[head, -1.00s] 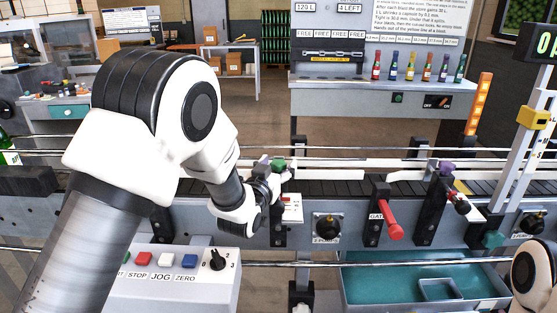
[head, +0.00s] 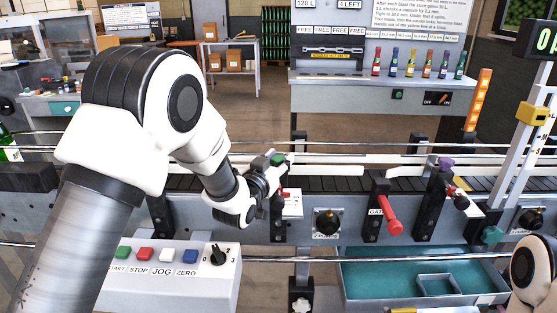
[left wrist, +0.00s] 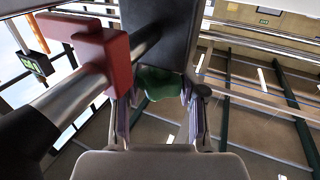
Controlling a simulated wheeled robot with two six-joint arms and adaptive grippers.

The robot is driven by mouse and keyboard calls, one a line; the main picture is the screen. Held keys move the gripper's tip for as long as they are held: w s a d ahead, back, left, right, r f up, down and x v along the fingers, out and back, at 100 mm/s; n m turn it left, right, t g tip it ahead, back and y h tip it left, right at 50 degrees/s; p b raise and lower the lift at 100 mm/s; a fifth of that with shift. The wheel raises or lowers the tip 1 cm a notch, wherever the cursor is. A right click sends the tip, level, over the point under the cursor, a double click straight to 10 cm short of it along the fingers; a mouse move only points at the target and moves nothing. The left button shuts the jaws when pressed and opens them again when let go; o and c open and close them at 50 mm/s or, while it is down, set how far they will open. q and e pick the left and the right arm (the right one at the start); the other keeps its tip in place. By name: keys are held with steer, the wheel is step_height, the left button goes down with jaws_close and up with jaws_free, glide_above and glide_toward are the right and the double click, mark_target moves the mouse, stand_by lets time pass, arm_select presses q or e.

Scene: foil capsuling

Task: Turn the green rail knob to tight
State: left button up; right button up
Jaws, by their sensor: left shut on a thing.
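The green rail knob (head: 278,159) sits on top of a black rail post at the conveyor's near side, left of centre in the head view. In the left wrist view the green knob (left wrist: 158,84) shows between the two fingers, against a dark block. My left gripper (head: 271,168) is shut on the knob, reaching it from the left; its fingers also show in the left wrist view (left wrist: 160,115). The fingers and wrist hide part of the knob in the head view. My right gripper is out of view.
A red block (left wrist: 100,55) on a metal rod is close beside the gripper. A purple knob (head: 446,163) and red gate handle (head: 391,225) stand to the right. A button box (head: 180,275) is below the left arm. A teal tray (head: 385,280) lies lower right.

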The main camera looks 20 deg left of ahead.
arm_select(q)
steer(key=m+h, duration=0.2)
steer(key=h, duration=0.1)
steer(key=shift+a+g, duration=0.1)
steer(key=shift+g, duration=0.2)
steer(key=shift+m+g+h, duration=0.4)
steer(key=shift+m+h, duration=0.4)
steer(key=shift+h, duration=0.4)
steer(key=m+g+h+p, duration=0.2)
steer(key=m+g+h, duration=0.1)
steer(key=h, duration=0.2)
steer(key=shift+r+m, duration=0.1)
steer(key=shift+m, duration=0.3)
steer(key=m+g+h+p, duration=0.1)
steer(key=m+g+h, duration=0.1)
steer(key=g, duration=0.1)
steer(key=shift+m+g, duration=0.3)
steer(key=m+g, duration=0.1)
steer(key=g+h, duration=0.1)
steer(key=m+g+h, duration=0.1)
steer(key=shift+f+m+g, duration=0.25)
steer(key=shift+m+g, duration=0.05)
steer(key=shift+m+g+h+b, duration=0.3)
steer(key=shift+m+g+h, duration=0.3)
steer(key=shift+m+g, duration=0.8)
steer(key=shift+g, duration=0.6)
